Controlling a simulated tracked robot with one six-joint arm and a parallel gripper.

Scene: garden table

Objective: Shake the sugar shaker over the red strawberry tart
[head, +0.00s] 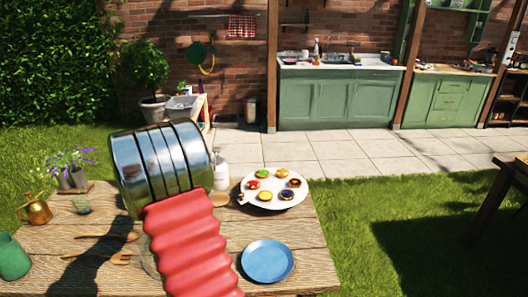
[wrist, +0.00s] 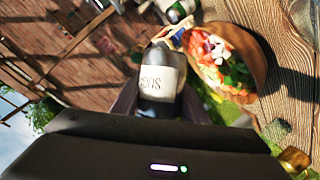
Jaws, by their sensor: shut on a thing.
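The red strawberry tart (head: 253,184) lies at the left of the white tart plate (head: 249,199), among several tarts of other colours. My gripper (wrist: 158,108) is shut on a dark shaker with a white label (wrist: 160,80), seen in the wrist view. The lettering on the label is only partly legible, but it looks like the sugar shaker. My own arm hides the gripper and the held shaker in the head view, so their height and distance from the tart cannot be told. The wrist view does not show the tarts.
A pale bottle (head: 221,172) stands left of the plate. A blue plate (head: 267,261) lies in front. The wrist view shows a wooden dish of food (wrist: 250,48).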

